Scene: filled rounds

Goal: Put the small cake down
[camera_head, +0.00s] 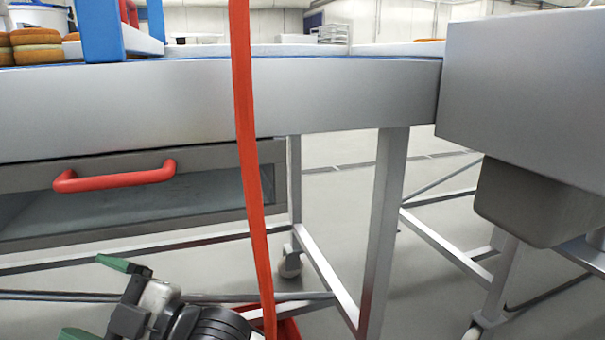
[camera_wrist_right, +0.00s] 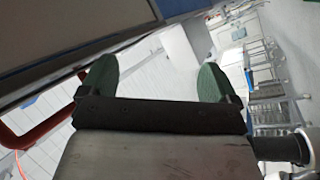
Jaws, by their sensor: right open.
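My right gripper (camera_head: 101,299) is low at the bottom left of the head view, below the tabletop and in front of the drawer. Its green fingers are spread, with nothing between them. The right wrist view also shows the open, empty fingers (camera_wrist_right: 157,76). Filled round cakes (camera_head: 37,46) sit stacked on the table at the far upper left, well above the gripper and cut off by the frame. I cannot tell which of them is the small cake. My left gripper is not in view.
A steel table (camera_head: 180,105) with a blue edge spans the view. Under it is a drawer with a red handle (camera_head: 115,176). A red upright strip (camera_head: 246,150) crosses in front. A blue post (camera_head: 101,30) stands near the cakes. A grey metal unit (camera_head: 530,85) is at right.

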